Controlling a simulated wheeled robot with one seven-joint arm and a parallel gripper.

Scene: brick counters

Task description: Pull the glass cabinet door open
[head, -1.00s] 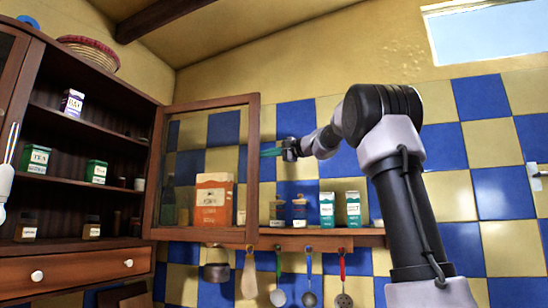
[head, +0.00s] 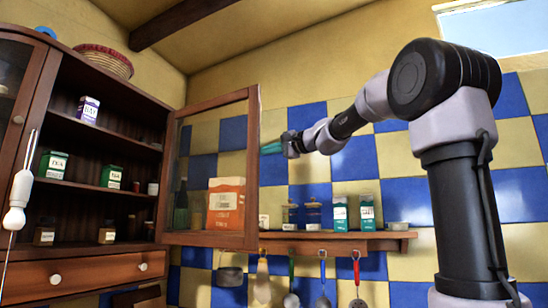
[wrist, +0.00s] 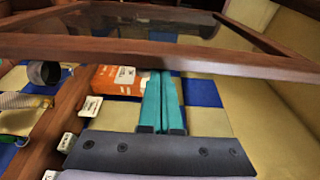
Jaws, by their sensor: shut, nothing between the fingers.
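The glass cabinet door (head: 255,170) stands swung wide open in the head view, its wooden frame turned out toward the tiled wall. The open cabinet (head: 105,155) shows its shelves at the left. My gripper (head: 270,147) is just right of the door's outer upright, with teal fingers pointing left at it. In the wrist view the door's wooden frame (wrist: 200,62) crosses the picture just beyond the fingertips. The teal fingers of my gripper (wrist: 162,80) lie together, shut and empty. I cannot tell whether the tips touch the frame. No door handle is visible.
A wall shelf (head: 330,238) below the gripper holds an orange box (head: 226,205), teal-and-white cartons (head: 366,212) and jars. Utensils hang under it. Tea boxes (head: 52,164) stand in the cabinet. A basket (head: 102,60) sits on top. The tiled wall is close behind.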

